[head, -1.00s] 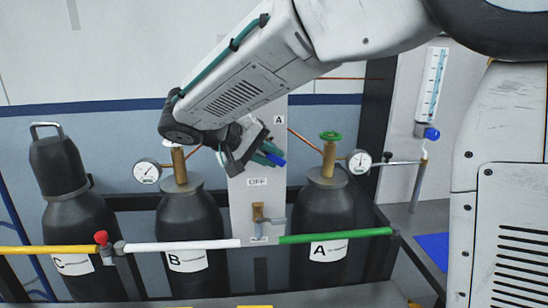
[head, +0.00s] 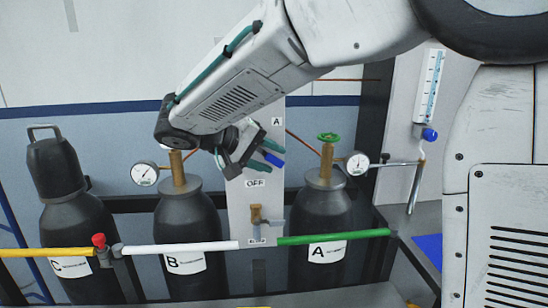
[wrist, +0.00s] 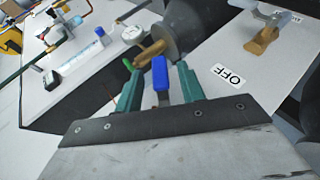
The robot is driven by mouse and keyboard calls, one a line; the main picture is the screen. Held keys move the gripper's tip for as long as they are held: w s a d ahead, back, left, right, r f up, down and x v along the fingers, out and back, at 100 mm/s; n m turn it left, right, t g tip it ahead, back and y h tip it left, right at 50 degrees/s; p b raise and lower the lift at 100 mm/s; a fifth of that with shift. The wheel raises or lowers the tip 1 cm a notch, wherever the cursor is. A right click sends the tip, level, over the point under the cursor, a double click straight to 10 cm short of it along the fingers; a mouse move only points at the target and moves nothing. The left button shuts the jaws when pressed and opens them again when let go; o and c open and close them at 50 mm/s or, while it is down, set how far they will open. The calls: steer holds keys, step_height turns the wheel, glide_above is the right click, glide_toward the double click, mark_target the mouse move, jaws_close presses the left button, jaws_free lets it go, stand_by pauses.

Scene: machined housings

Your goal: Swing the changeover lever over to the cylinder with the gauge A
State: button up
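The changeover lever's blue handle (head: 273,160) shows in front of the pale panel (head: 265,208), between the A and OFF labels. My gripper (head: 268,157) has its teal fingers on either side of the handle. In the wrist view the blue handle (wrist: 160,80) stands between the fingers, with a narrow gap on each side. The lever's pivot is hidden by my gripper. Cylinder A (head: 318,215), black with a green handwheel, stands right of the panel with its gauge (head: 357,164). Cylinder B (head: 188,220) stands left of it with another gauge (head: 144,174).
Cylinder C (head: 68,185) stands at the far left. A brass lever (head: 256,213) sits low on the panel below the OFF label (head: 255,183). Yellow, white and green pipes (head: 330,236) run across the front. A flowmeter (head: 431,88) hangs at the right.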

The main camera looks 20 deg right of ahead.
steer(key=v, duration=0.7)
steer(key=shift+a+r, duration=0.15)
steer(key=shift+a, duration=0.15)
steer(key=shift+s, duration=0.1)
steer(key=s+d+f+y, duration=0.3)
steer(key=s+d, duration=0.1)
steer(key=s, duration=0.4)
steer(key=s+d+f+y, duration=0.4)
steer(key=s+d, duration=0.1)
steer(key=s, duration=0.4)
steer(key=s+d+f+g+y, duration=0.1)
steer(key=s+d+f+y, duration=0.3)
steer(key=s, duration=0.5)
steer(key=shift+s+d, duration=0.2)
steer(key=shift+d, duration=0.2)
